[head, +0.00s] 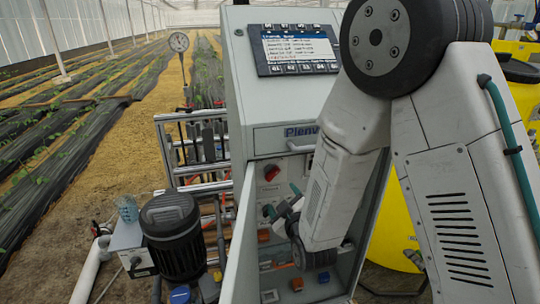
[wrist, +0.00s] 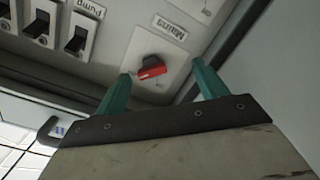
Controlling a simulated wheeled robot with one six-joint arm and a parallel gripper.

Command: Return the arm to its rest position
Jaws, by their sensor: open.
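My gripper (head: 281,201) is low in front of the grey control cabinet (head: 262,100) in the head view, with my arm bent down from the upper right. In the wrist view, my gripper (wrist: 165,80) has its two teal fingers spread apart with nothing between them. A red rotary knob (wrist: 152,68) under a "Mains" label shows between and beyond the fingertips; contact cannot be told. A red knob (head: 271,173) also shows on the cabinet front in the head view, just above the fingers. My arm hides much of the cabinet's right side.
A door-like grey panel (head: 241,245) stands out from the cabinet, left of my gripper. Black switches (wrist: 77,40) sit beside the knob. A dark motor (head: 172,235) and metal pipes stand left. A yellow tank (head: 395,225) is behind my arm. Planted rows lie open at far left.

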